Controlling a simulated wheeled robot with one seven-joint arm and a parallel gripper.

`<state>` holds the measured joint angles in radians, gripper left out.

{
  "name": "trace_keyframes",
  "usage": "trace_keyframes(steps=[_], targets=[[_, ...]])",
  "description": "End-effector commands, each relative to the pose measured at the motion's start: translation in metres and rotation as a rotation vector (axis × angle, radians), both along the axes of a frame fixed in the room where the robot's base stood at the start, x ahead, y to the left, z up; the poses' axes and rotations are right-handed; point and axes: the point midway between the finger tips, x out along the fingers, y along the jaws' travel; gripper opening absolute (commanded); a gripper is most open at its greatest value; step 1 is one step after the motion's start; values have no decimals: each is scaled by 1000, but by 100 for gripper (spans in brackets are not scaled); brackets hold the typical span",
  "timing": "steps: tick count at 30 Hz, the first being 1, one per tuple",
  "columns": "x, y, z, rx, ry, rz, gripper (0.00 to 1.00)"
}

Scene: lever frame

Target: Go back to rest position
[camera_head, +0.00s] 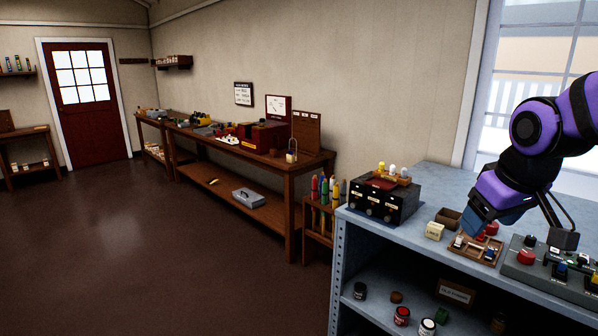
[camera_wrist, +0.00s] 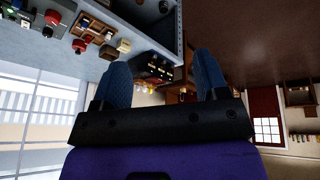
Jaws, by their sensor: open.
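My gripper (camera_head: 476,222) hangs from my purple arm at the right of the head view, above the grey-blue bench (camera_head: 440,182). Its blue fingers overlap the wooden tray in the picture; I cannot tell the height between them. In the wrist view, which looks upside down, my gripper (camera_wrist: 163,76) has its two blue fingers spread wide apart. Nothing is held between them; only the black drawer box and the room show behind.
A wooden tray of small parts (camera_head: 472,251), a grey panel with a red knob (camera_head: 553,273) and a black drawer box (camera_head: 382,200) stand on the bench. A wooden workbench (camera_head: 320,158) lines the wall. The brown floor (camera_head: 170,240) at left is clear.

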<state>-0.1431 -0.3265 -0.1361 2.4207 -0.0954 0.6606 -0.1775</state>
Motion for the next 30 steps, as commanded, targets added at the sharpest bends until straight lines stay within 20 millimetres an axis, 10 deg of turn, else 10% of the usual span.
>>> trace_keyframes(steps=[15, 30], targets=[[-124, 10, 46, 109, -73, -201, 67], [-132, 11, 47, 113, -75, -213, 67]])
